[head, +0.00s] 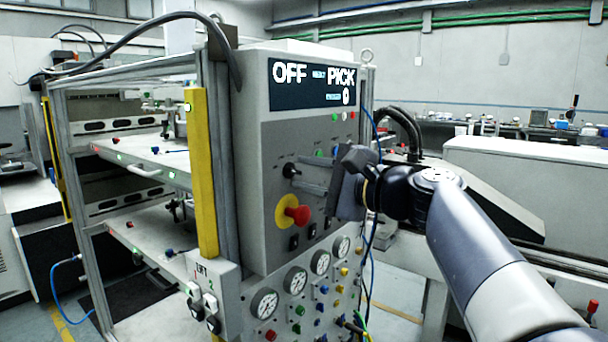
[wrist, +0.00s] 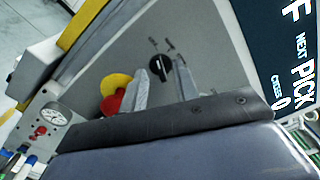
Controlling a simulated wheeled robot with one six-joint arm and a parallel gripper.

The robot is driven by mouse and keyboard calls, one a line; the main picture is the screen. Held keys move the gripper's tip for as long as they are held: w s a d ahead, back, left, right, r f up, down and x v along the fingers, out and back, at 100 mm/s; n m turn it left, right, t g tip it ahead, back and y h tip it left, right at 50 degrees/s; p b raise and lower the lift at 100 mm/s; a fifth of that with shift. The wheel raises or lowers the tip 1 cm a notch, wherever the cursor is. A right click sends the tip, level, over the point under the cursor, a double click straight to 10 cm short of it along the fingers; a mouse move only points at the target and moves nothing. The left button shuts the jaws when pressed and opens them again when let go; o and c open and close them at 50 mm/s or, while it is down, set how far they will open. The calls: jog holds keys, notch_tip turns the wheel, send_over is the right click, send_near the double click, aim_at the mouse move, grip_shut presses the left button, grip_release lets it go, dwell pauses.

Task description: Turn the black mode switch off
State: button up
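The black mode switch (head: 290,170) is a round knob on the grey control panel (head: 258,160), left of my gripper in the head view. In the wrist view the knob (wrist: 159,67) shows a light pointer line and has small label marks beside it. My gripper (head: 301,173) is open, with its two grey fingers pointing at the panel. In the wrist view the fingertips (wrist: 160,66) stand on either side of the knob, with gaps showing. I cannot tell whether they reach past its front face. The display (head: 312,84) above reads OFF, with PICK beside it.
A red emergency button (head: 298,214) on a yellow base sits just below the switch. Several gauges (head: 264,303) and coloured knobs lie lower down. A yellow post (head: 202,170) and a shelved frame stand left. Cables hang right of the panel.

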jog(key=v, duration=0.9)
jog(key=shift+s+d, duration=0.2)
jog(key=x, duration=1.1)
jog(key=shift+d, duration=0.1)
